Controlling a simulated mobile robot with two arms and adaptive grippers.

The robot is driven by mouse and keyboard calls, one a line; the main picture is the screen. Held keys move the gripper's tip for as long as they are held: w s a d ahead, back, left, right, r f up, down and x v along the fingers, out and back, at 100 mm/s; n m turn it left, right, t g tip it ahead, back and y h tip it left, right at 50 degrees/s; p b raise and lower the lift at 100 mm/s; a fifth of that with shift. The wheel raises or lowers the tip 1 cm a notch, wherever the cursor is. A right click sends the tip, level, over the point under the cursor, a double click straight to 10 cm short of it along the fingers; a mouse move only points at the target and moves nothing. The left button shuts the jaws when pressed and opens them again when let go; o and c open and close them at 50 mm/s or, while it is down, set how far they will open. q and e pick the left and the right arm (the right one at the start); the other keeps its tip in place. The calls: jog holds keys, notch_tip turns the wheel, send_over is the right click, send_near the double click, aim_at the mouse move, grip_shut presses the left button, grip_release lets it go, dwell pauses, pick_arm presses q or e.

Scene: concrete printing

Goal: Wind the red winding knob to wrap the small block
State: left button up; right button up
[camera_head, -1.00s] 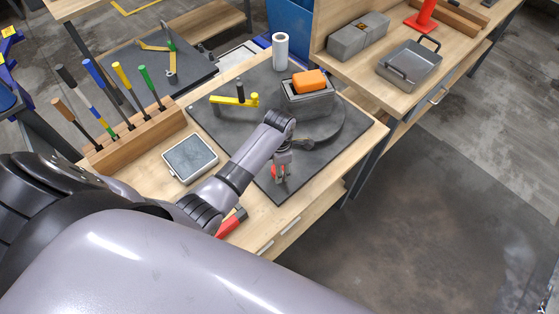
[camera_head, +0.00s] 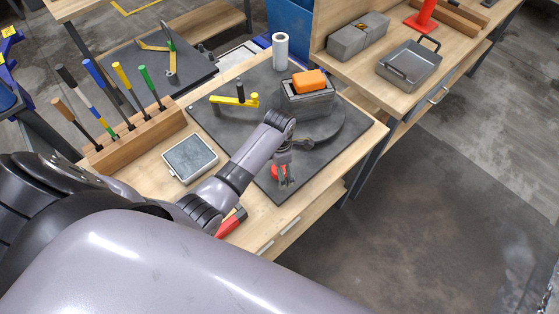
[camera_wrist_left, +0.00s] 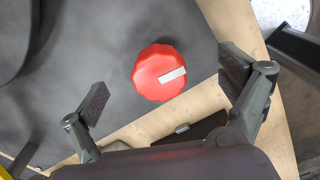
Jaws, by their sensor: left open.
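The red winding knob (camera_wrist_left: 158,72) is a round, scalloped knob with a pale bar marking on its top, on the dark mat (camera_wrist_left: 110,50). It also shows in the head view (camera_head: 279,172), partly covered by my left gripper (camera_head: 284,182). In the left wrist view my left gripper (camera_wrist_left: 165,90) is open, its two fingers on either side of the knob and apart from it. The small block (camera_head: 308,100) is grey and sits on the round dark turntable (camera_head: 340,125), with an orange piece (camera_head: 310,81) on top. My right gripper is not seen.
A wooden rack (camera_head: 137,137) of coloured tools and a grey-topped tray (camera_head: 190,157) lie to the left. A metal pan (camera_head: 410,65) is on the right bench.

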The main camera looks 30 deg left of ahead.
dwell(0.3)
pick_arm(q)
jog(key=shift+r, duration=3.05)
